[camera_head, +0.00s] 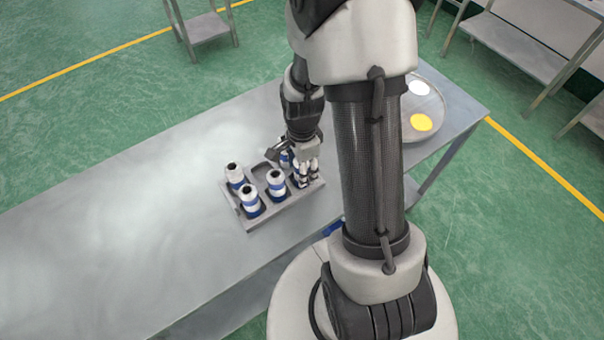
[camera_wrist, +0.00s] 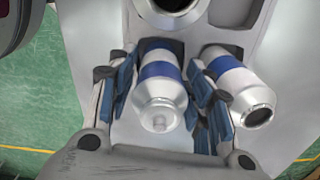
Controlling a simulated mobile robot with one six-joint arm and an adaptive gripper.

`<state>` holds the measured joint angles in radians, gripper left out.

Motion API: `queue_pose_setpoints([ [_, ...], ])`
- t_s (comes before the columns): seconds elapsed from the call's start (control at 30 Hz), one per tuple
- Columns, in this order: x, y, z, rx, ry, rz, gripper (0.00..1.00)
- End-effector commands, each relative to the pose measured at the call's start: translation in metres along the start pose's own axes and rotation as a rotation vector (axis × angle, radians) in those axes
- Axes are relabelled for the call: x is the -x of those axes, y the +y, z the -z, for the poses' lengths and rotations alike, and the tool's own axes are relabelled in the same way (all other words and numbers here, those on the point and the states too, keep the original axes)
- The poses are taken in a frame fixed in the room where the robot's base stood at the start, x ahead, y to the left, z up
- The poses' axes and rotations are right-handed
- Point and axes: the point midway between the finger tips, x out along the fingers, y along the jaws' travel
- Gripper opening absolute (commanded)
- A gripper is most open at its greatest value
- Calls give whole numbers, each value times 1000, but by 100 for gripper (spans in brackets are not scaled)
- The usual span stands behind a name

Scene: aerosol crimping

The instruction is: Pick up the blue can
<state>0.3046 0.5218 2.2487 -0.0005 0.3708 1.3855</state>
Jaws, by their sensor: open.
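White cans with blue bands stand in a grey tray (camera_head: 283,208) on the table. In the wrist view, one blue-banded can (camera_wrist: 160,72) with a small pale knob on its tapered top lies between the two fingers of my gripper (camera_wrist: 163,95). The fingers are open on either side of it; I cannot tell whether the pads touch it. A second blue-banded can (camera_wrist: 238,85), with a dark open mouth, is just outside the right finger. In the head view, my gripper (camera_head: 308,172) is low over the tray's right end and partly hides the cans there.
Other cans (camera_head: 250,201), (camera_head: 276,186) and (camera_head: 235,176) stand in the tray's left part, close together, near an empty slot. A round tray (camera_head: 436,105) with a white and a yellow disc is at the table's right end. The table's left side is clear.

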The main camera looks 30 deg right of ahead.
Motion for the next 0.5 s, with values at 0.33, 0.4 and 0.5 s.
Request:
queue_pose_setpoints([
  [0.33,1,0,0,0,0,0,32],
  [0.4,1,0,0,0,0,0,28],
  [0.5,1,0,0,0,0,0,21],
])
